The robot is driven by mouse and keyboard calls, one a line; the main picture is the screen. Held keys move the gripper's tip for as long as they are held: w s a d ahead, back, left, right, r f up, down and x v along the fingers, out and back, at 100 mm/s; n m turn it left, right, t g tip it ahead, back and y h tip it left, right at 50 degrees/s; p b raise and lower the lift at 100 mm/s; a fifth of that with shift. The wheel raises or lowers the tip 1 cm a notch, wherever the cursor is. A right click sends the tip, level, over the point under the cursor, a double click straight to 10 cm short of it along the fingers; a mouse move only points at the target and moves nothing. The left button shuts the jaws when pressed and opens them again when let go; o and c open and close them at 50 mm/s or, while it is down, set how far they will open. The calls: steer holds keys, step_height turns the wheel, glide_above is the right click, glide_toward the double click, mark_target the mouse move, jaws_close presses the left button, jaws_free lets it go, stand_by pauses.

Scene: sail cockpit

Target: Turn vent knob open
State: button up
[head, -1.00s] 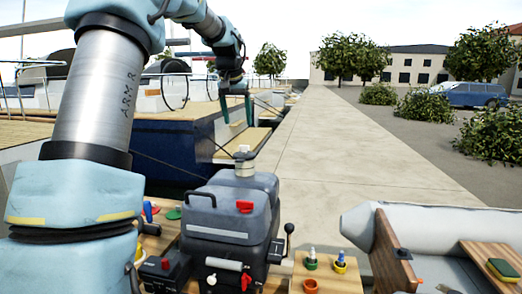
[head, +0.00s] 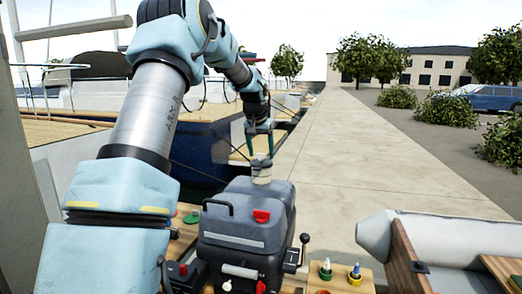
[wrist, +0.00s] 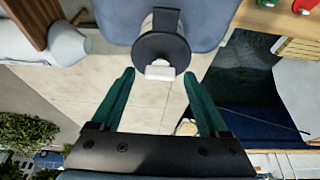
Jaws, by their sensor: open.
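The vent knob (wrist: 160,72) is a small pale bar on the dark round cap (wrist: 160,46) of a grey metal neck. In the head view that neck (head: 262,175) stands upright on top of the dark blue-grey tank (head: 247,224). My gripper (wrist: 159,76) has two green fingers, open and empty. In the wrist view the fingertips lie left and right of the knob, with a gap on each side. In the head view my gripper (head: 259,150) points down at the cap, its tips close to it. I cannot tell whether they are level with the knob.
A red piece (head: 261,216) and a black handle (head: 217,205) are on the tank. A black lever (head: 304,246) stands right of it. Bottles (head: 326,269) stand on a wooden board in front. A grey inflatable boat (head: 430,238) lies at right.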

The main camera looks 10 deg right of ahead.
steer(key=shift+c, duration=0.2)
jaws_close()
stand_by(0.4)
